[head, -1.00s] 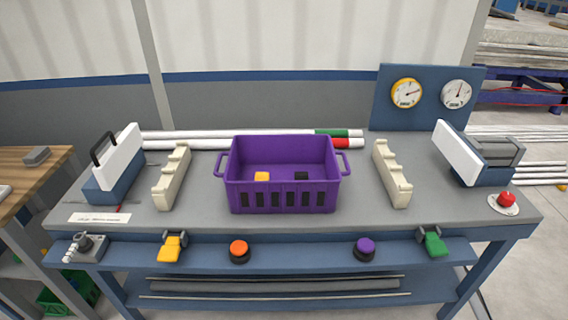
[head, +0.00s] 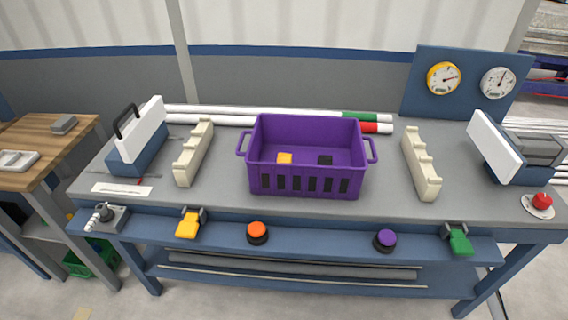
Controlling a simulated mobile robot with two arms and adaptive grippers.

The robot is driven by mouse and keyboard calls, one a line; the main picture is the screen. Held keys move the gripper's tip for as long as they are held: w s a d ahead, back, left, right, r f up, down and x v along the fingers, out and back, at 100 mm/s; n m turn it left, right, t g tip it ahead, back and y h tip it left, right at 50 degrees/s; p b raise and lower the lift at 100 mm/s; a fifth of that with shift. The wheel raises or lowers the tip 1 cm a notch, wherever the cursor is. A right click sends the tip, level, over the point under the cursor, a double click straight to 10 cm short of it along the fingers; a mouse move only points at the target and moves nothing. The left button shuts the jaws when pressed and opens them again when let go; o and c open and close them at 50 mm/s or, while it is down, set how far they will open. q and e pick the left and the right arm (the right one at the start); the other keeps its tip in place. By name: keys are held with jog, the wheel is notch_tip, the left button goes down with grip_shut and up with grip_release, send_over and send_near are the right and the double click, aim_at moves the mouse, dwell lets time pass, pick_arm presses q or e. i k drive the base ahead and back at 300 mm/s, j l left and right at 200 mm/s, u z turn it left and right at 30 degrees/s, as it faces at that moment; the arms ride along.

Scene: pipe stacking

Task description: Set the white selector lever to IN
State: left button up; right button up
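The selector (head: 113,220) is a small grey box with a dark round knob at the left end of the blue front ledge. Its white lever (head: 95,217) sticks out on the left side of the knob and points left and slightly down. The lever is small, and I cannot read any IN marking near it. A white label strip (head: 122,190) lies on the bench just behind the selector, its print too small to read. Neither of my grippers is in view.
The ledge also carries a yellow lever (head: 188,224), an orange button (head: 257,232), a purple button (head: 385,240) and a green lever (head: 460,242). A purple crate (head: 305,183) stands mid-bench between two cream racks (head: 193,152). A wooden table (head: 50,140) stands left.

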aim_at(101, 208)
jog(key=j+u, duration=0.1)
jog(key=u, duration=1.4)
